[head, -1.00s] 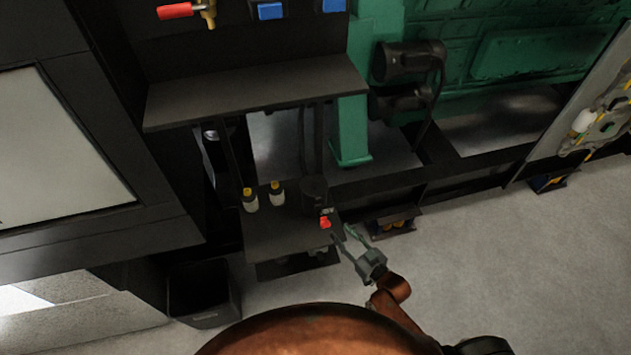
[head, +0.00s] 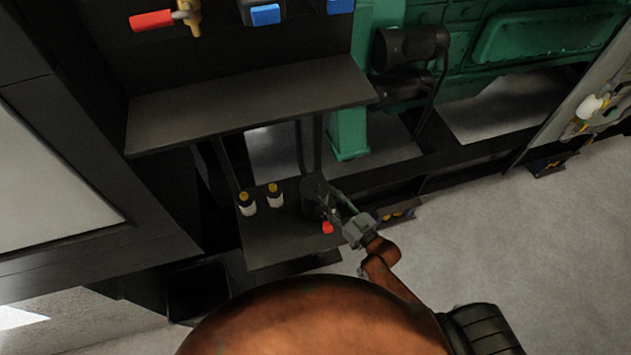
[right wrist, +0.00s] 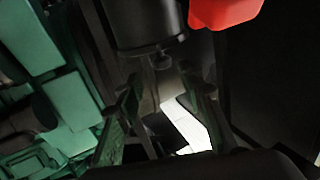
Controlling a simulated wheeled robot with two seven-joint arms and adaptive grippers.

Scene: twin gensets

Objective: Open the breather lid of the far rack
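A black cylinder (head: 314,192) stands on the low dark shelf (head: 268,238); I cannot tell whether it bears the breather lid. A small red part (head: 327,228) shows at its lower right. My right gripper (head: 331,205) is at the right side of the cylinder, its fingers partly covering it. In the right wrist view the fingers (right wrist: 167,92) are apart with nothing between them. The black cylinder (right wrist: 146,25) with a small knob below it lies just beyond the fingertips, and the red part (right wrist: 224,10) is at the top right. Contact cannot be made out. My left gripper is out of view.
Two yellow-capped bottles (head: 260,198) stand left of the cylinder. A wide dark shelf (head: 245,98) overhangs behind, with a red-handled valve (head: 160,20) above it. A green machine (head: 348,130) stands at the back. Pale floor (head: 480,250) is clear at right.

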